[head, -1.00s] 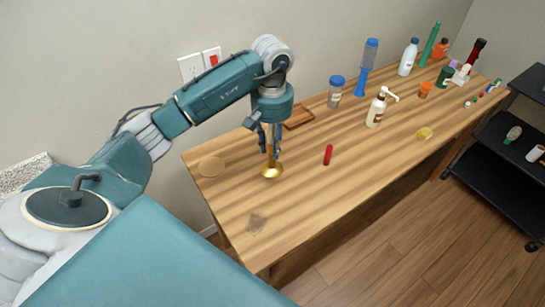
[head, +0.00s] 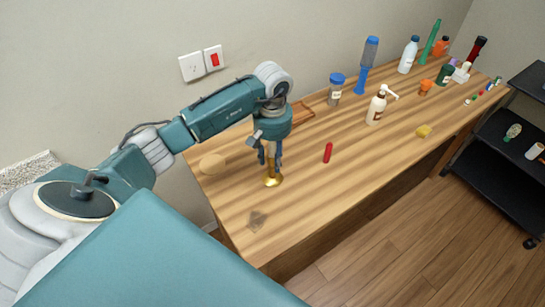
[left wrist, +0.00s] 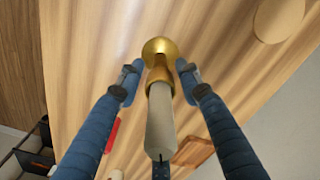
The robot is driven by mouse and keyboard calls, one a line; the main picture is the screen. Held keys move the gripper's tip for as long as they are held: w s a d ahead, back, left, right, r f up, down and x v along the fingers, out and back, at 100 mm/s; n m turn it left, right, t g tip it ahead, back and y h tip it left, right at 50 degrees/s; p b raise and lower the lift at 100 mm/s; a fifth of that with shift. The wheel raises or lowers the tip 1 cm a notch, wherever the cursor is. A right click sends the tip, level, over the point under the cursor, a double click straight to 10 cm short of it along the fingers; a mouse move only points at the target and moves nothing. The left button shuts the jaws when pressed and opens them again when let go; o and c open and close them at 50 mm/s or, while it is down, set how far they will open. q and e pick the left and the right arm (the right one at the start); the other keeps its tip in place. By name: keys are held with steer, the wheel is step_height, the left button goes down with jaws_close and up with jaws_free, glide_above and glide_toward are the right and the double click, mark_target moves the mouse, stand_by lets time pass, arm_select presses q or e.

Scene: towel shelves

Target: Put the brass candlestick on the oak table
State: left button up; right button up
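The brass candlestick (head: 272,181) stands upright at the near left part of the oak table (head: 310,215), its round base appearing to rest on the wood. It holds a pale candle, seen in the left wrist view below the brass stem (left wrist: 160,72). My left gripper (head: 269,160) points down over it. In the left wrist view the fingers (left wrist: 158,75) are spread on both sides of the candlestick, with gaps between them and the stem, so it looks open around it. In the head view the fingers hide the upper part. My right gripper is not in view.
A red item (head: 327,152), a round wooden disc (head: 213,164) and a wooden tray (head: 302,112) lie around the candlestick. A jar (head: 336,90), a pump bottle (head: 377,106) and several other bottles stand farther right. A black shelf cart (head: 510,145) is at right.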

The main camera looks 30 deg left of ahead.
arm_select(q)
steer(key=shift+r, duration=0.15)
steer(key=shift+w+r, duration=0.1)
steer(key=shift+r, duration=0.1)
step_height(320, 180, up, 11)
steer(key=b, duration=0.3)
steer(key=shift+f, duration=0.15)
steer(key=shift+r, duration=0.5)
